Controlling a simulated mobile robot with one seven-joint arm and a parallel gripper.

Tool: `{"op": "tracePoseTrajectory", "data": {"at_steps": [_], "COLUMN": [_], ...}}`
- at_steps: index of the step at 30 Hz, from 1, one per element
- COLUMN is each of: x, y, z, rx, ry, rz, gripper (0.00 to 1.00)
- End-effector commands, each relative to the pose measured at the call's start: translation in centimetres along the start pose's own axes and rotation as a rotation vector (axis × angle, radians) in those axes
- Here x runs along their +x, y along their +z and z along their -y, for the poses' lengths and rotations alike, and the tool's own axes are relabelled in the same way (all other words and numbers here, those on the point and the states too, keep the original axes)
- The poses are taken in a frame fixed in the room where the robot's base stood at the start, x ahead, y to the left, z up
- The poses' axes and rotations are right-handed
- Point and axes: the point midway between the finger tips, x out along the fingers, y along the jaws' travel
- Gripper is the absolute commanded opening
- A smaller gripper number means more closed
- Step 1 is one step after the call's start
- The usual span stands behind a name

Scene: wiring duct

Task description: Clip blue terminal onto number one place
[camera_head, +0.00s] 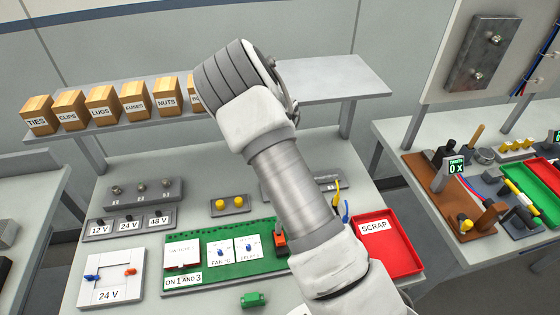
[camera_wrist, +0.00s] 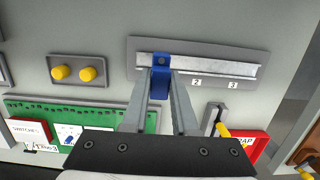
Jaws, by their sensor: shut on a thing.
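In the wrist view, my gripper (camera_wrist: 160,88) is shut on the blue terminal (camera_wrist: 160,75), one finger on each side. The blue terminal is upright, and its top overlaps the left part of the silver rail (camera_wrist: 215,67) on a grey plate. I cannot tell whether it is clipped on or just in front of the rail. Labels 2 (camera_wrist: 196,82) and 3 (camera_wrist: 233,86) show to its right; no label 1 is visible. In the head view my arm hides the gripper, the terminal and most of the rail plate (camera_head: 330,183).
Two yellow buttons (camera_wrist: 78,73) sit left of the rail. A green board (camera_head: 190,283) lies in front, with a red scrap tray (camera_head: 398,262) to its right. A green block (camera_head: 254,300) lies near the front. A shelf (camera_head: 340,80) with several boxes stands behind.

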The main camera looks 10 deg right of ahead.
Motion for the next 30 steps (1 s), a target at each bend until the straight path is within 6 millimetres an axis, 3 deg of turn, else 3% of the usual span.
{"op": "tracePoseTrajectory", "data": {"at_steps": [15,30], "x": [4.9,5.3], "y": [-0.8,-0.8], "z": [0.0,0.0], "rx": [0.0,-0.001], "ry": [0.0,0.0], "rz": [-0.001,0.0], "gripper": [0.0,0.0]}}
